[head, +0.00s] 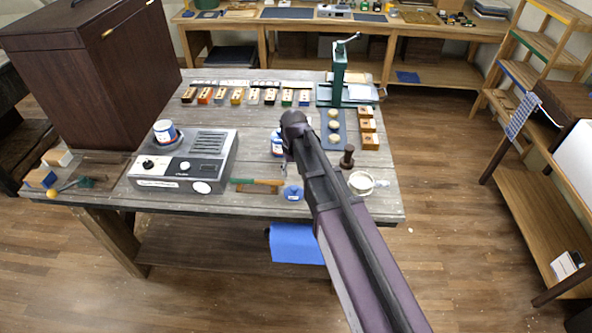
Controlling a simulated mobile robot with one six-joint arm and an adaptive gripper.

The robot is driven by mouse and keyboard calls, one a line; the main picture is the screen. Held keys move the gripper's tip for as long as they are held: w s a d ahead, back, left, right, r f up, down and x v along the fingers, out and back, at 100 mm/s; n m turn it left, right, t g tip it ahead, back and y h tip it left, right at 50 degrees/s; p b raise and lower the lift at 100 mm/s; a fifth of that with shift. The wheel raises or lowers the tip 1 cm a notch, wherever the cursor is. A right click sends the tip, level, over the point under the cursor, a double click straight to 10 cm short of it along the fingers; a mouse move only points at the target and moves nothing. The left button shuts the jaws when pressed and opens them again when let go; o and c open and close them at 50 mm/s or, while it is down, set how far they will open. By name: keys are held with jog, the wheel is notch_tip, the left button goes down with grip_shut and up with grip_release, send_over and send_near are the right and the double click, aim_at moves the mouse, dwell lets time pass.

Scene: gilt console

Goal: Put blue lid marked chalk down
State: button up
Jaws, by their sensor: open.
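A round blue lid (293,193) lies flat on the grey wooden table (240,205), close to its front edge. It has a small knob or mark on top, and any lettering is too small to read. My gripper (285,168) is mostly hidden by my arm, which reaches in from the lower right. The visible part is above and behind the lid, apart from it, and appears open and empty. A white and blue jar (277,143) stands just behind the gripper, partly covered by it.
A cream radio-like box (185,165) stands left, with a blue-labelled tin (164,131) on top. A green-handled tool (257,184) lies left of the lid. A white cup (361,183) and dark stamp (347,157) stand right.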

jog(key=shift+r+p, duration=1.45)
jog(key=shift+r, duration=0.35)
jog(key=s+d+m, duration=0.2)
jog(key=s+d, duration=0.4)
jog(key=d, duration=0.4)
jog(key=s+d+m, duration=0.2)
jog(key=s+d, duration=0.5)
jog(key=d, duration=0.3)
jog(key=shift+s, duration=0.15)
jog(key=shift+f, duration=0.1)
notch_tip(320, 180, down, 5)
jog(key=b, duration=0.5)
jog(key=shift+r, duration=0.2)
